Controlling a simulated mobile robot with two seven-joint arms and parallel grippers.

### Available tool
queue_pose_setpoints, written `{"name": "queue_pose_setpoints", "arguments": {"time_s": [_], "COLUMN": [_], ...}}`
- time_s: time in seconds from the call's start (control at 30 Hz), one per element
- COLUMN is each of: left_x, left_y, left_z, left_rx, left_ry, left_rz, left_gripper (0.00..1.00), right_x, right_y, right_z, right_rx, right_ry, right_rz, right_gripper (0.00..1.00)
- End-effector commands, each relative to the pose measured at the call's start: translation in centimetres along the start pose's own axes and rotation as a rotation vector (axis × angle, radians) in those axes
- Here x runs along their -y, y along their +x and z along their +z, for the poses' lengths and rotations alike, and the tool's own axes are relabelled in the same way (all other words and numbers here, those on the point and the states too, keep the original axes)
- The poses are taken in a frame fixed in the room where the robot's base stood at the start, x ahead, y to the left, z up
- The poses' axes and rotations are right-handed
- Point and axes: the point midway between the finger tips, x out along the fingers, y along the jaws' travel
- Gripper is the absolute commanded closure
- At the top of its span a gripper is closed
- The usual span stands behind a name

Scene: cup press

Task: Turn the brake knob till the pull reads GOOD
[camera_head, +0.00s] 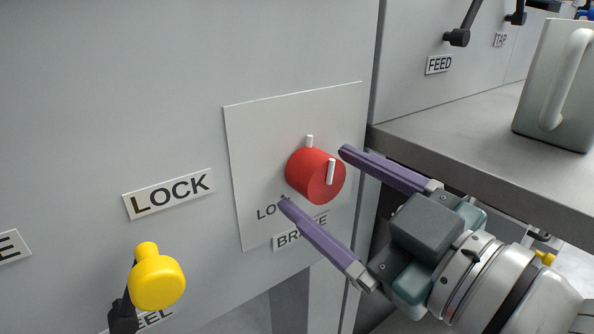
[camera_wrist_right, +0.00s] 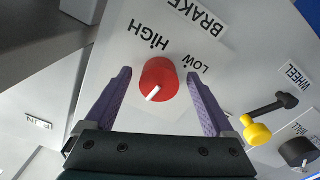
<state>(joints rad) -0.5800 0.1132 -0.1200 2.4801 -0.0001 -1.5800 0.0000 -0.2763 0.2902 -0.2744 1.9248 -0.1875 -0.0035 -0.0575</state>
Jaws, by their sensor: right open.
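The red brake knob (camera_head: 316,175) sticks out of a pale plate (camera_head: 262,130) on the grey machine front, above the BRAKE label (camera_head: 299,232). It carries a white pointer mark on its face. My right gripper (camera_head: 312,174) is open, its two purple fingers standing on either side of the knob with gaps to it. In the right wrist view the knob (camera_wrist_right: 159,79) lies between the spread fingers (camera_wrist_right: 160,95), with HIGH and LOW lettering beside it. My left gripper is not in view. No pull readout shows in either view.
A yellow-knobbed lever (camera_head: 157,280) stands at lower left under the LOCK label (camera_head: 168,193). A metal shelf (camera_head: 470,135) juts out at right, bearing a grey-green jug (camera_head: 560,90). Black levers are near the FEED label (camera_head: 439,64).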

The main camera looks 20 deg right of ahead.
Motion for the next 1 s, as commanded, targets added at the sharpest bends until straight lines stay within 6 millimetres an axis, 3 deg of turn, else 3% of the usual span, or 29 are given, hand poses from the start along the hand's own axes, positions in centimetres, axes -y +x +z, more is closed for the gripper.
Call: {"name": "queue_pose_setpoints", "arguments": {"time_s": [0.3, 0.43, 0.6, 1.0], "left_x": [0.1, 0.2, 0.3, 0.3], "left_y": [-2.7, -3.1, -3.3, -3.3], "left_z": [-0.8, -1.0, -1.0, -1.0], "left_rx": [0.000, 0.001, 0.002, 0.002], "left_ry": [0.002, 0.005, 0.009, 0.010], "left_rz": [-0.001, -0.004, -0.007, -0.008], "left_gripper": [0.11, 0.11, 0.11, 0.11], "right_x": [-0.1, -0.1, 0.0, -0.1], "right_y": [-6.0, -7.8, -8.7, -8.7], "right_z": [-0.3, -0.2, -0.1, -0.1], "right_rx": [0.006, 0.005, 0.000, 0.000], "right_ry": [0.000, 0.000, -0.001, -0.001], "right_rz": [-0.001, -0.001, 0.000, 0.000], "right_gripper": [0.11, 0.11, 0.11, 0.11]}}
